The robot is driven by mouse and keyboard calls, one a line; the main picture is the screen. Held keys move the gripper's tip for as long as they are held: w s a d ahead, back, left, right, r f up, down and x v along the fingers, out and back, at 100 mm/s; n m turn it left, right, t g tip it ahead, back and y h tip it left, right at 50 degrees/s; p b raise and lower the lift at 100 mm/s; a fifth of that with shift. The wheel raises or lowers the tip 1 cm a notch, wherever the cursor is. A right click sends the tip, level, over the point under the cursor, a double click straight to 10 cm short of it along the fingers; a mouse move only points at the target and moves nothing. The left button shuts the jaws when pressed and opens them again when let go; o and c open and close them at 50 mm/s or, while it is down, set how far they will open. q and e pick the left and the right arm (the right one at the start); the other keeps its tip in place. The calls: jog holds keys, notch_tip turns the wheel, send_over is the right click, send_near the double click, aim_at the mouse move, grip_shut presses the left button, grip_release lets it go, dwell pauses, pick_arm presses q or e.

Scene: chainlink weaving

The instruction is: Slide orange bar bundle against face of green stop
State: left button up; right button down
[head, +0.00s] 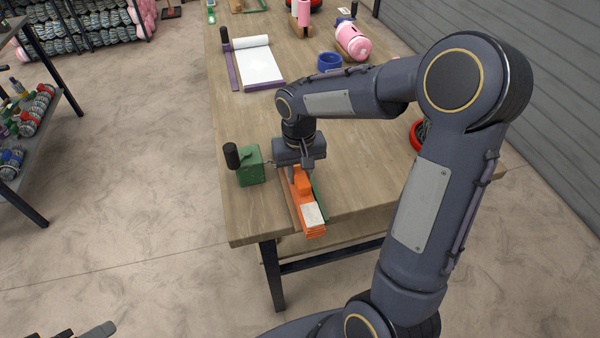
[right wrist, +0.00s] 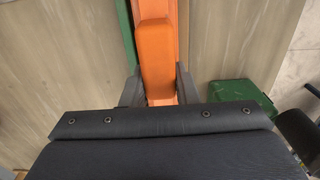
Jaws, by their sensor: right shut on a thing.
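The orange bar bundle (head: 305,206) lies near the table's front edge, with a pale label on its near end. The near end reaches to or past the edge. My right gripper (head: 296,172) is shut on the bundle's raised orange block (right wrist: 156,70), with one finger on each side. A green block with a black knob (head: 249,166), apparently the green stop, stands just left of the gripper. It also shows at the right in the right wrist view (right wrist: 240,95), apart from the bundle. Dark and grey parts at the head view's bottom left may be my left gripper (head: 84,332), mostly cut off.
A green strip (right wrist: 126,38) runs along the side of the bundle away from the green block. Farther back are a white sheet with purple edges (head: 259,66), a blue ring (head: 329,61) and pink bottles. A red rimmed item (head: 417,135) sits behind my right arm.

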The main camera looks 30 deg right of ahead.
jog(key=shift+w+d+r, duration=0.1)
jog(key=shift+w+d, duration=0.05)
jog(key=shift+w, duration=0.45)
jog(key=shift+w, duration=0.3)
jog(key=shift+s, duration=0.1)
jog(key=c, duration=1)
grip_release()
jog(key=shift+c, duration=0.2)
notch_tip(320, 180, up, 8)
